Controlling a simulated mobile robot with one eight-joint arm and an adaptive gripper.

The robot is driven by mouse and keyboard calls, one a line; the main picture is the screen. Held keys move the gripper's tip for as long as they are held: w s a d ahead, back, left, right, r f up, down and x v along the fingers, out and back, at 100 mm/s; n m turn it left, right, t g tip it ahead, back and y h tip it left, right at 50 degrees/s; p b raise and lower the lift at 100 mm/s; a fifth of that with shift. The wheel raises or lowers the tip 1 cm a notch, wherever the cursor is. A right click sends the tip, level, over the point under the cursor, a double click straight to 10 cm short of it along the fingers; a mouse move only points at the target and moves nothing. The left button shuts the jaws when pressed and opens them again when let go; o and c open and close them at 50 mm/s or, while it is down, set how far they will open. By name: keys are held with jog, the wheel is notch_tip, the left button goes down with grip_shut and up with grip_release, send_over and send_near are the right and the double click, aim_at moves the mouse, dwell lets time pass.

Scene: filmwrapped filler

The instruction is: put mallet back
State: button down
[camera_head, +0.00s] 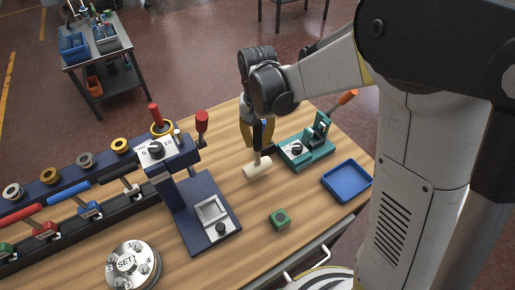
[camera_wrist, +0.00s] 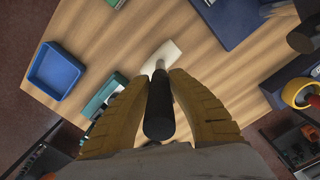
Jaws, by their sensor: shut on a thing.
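The mallet has a cream head (camera_head: 257,167) and a dark handle (camera_head: 258,136). My gripper (camera_head: 256,134) is shut on the handle, with the head hanging below the fingers over the wooden bench. In the wrist view the dark handle (camera_wrist: 158,112) stands between the two tan fingers (camera_wrist: 161,92), and the cream head (camera_wrist: 159,58) points away from me. Whether the head touches the bench is hard to tell. A dark rack (camera_head: 75,215) at the left holds several tools with red, blue and black handles.
A navy press-like device (camera_head: 200,205) with a red-knobbed lever stands left of the mallet. A teal fixture (camera_head: 305,150) and a blue tray (camera_head: 347,182) are at the right.

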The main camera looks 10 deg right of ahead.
aim_at(258, 148)
jog(key=shift+f+b, duration=0.3)
jog(key=shift+f, duration=1.5)
jog(key=shift+f, duration=0.15)
jog(key=c, duration=1.3)
grip_release()
